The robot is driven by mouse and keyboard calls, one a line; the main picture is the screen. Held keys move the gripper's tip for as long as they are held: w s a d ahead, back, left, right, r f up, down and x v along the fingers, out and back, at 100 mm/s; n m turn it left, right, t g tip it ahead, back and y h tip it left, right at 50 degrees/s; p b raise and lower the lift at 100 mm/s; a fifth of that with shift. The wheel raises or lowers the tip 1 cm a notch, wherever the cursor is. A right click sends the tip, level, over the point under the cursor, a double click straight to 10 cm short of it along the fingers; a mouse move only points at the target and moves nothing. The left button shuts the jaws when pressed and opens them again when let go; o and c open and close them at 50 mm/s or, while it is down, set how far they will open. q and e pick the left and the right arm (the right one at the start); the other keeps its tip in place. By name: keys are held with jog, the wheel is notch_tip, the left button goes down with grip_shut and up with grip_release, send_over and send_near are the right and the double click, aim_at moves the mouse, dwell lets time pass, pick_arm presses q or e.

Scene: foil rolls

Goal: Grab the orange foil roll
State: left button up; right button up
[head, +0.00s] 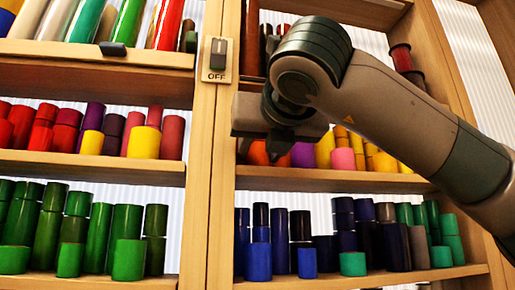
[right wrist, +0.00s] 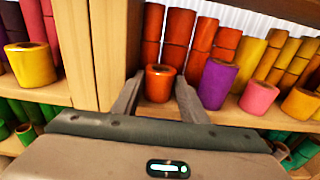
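The orange foil roll (right wrist: 160,84) is a short upright cylinder at the front of a wooden shelf, in the middle of the right wrist view. My right gripper (right wrist: 159,88) is open, with one finger on each side of the roll. A narrow gap seems to show beside the roll, and I cannot tell whether either finger touches it. In the head view my right gripper (head: 277,148) reaches into the middle shelf of the right-hand bay and hides part of the orange rolls (head: 258,153). My left gripper is not in view.
Taller orange-red rolls (right wrist: 178,38) stand close behind. A purple roll (right wrist: 216,84) stands just right, with a pink roll (right wrist: 258,97) beyond it. A wooden upright (right wrist: 107,45) is close on the left.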

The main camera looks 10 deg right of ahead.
jog(key=shift+w, duration=0.35)
jog(key=shift+s, duration=0.1)
jog(key=shift+c, duration=0.3)
jog(key=c, duration=0.8)
jog(key=shift+o, duration=0.2)
jog(key=shift+r, duration=0.15)
